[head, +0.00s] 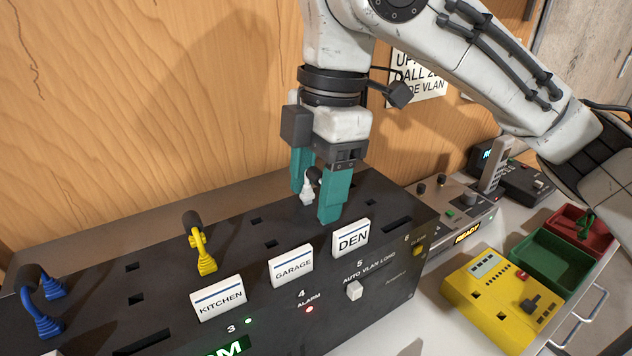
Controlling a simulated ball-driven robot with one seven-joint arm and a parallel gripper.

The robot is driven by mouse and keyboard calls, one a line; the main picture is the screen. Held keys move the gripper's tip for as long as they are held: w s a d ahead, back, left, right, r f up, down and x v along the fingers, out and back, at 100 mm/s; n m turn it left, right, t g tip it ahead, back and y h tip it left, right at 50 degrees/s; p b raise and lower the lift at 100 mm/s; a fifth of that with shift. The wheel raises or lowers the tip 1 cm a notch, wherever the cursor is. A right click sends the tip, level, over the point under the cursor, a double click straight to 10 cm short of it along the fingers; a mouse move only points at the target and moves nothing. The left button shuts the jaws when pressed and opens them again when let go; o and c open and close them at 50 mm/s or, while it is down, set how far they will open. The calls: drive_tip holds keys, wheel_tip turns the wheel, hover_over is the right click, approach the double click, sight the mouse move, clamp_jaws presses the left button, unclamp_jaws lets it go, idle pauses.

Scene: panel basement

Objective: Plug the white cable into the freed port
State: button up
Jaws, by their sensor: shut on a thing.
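My gripper (318,200), with teal fingers, points down over the black panel (360,310) behind the GARAGE and DEN labels. It is shut on the white cable's plug (307,190), which shows between the fingers; the right finger partly hides it. A short dark piece of the cable's end shows above the plug. Empty ports show as dark slots, one behind the GARAGE label (271,244) and another farther back (257,220). I cannot tell whether the plug touches the panel. Any port directly under the fingers is hidden.
A yellow cable (197,238) is plugged in behind the KITCHEN label (218,298). A blue cable (43,303) sits at the far left. The DEN label (351,239) stands just in front of my gripper. A yellow box (490,300), green bin (545,262) and red bin (570,212) are right.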

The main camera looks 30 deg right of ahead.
drive_tip(key=shift+f, duration=0.2)
idle(0.3)
drive_tip(key=o, duration=1.3)
drive_tip(key=shift+r+p, duration=3.75)
drive_tip(key=shift+p, duration=0.3)
